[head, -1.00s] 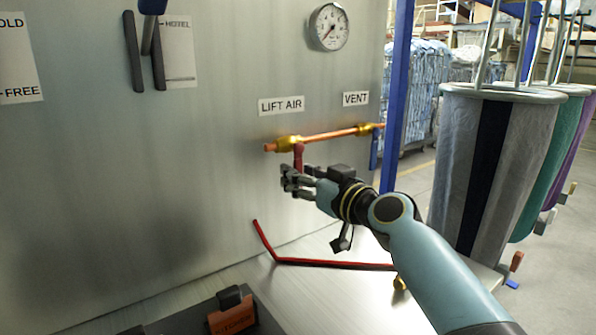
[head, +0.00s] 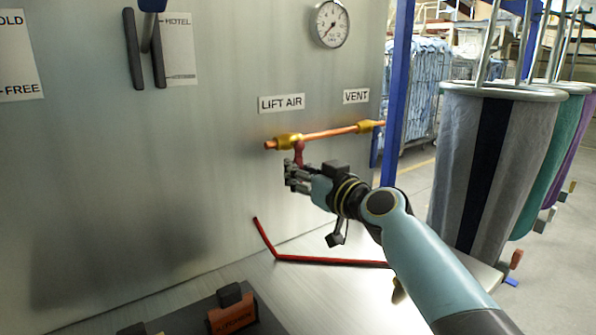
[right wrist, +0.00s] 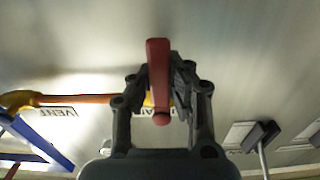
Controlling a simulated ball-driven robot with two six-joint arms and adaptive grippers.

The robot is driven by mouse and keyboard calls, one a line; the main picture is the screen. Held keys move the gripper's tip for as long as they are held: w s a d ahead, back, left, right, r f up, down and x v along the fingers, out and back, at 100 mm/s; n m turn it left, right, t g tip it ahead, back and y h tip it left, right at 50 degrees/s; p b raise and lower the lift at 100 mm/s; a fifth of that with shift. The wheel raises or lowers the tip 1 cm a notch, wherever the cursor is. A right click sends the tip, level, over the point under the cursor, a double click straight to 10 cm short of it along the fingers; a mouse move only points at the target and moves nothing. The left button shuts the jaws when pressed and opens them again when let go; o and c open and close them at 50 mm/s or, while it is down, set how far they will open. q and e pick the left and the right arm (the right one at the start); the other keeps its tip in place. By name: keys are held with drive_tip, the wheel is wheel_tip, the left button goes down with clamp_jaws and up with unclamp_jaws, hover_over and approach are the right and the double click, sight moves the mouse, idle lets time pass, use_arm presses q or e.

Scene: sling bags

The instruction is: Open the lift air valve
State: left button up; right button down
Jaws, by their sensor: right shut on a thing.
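The lift air valve is a brass body (head: 288,141) on a copper pipe, below the "LIFT AIR" label (head: 281,103). Its red handle (head: 299,154) hangs down from the body. My right gripper (head: 297,176) is at the handle and shut on it. In the right wrist view the red handle (right wrist: 158,75) stands between the two dark fingers of the gripper (right wrist: 160,95), hiding most of the valve body. My left gripper is not in view.
A second brass fitting (head: 368,126) sits under the "VENT" label (head: 356,96). A pressure gauge (head: 331,24) is above. Hanging sling bags (head: 490,165) stand to the right, beyond a blue post (head: 396,90).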

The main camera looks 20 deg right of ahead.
drive_tip(key=shift+w+d+f+n+b, duration=0.1)
drive_tip(key=shift+w+f+n+b, duration=0.15)
drive_tip(key=shift+b, duration=0.3)
drive_tip(key=w+d+r+n+b, duration=0.1)
drive_tip(key=d+r+n+b, duration=0.3)
drive_tip(key=n+b, duration=1.3)
drive_tip(key=shift+d+r, duration=0.3)
drive_tip(key=shift+r, duration=0.1)
drive_tip(key=shift+w+r+n, duration=0.1)
drive_tip(key=shift+n, duration=0.25)
drive_tip(key=c, duration=1.2)
unclamp_jaws()
drive_tip(key=shift+r, duration=0.25)
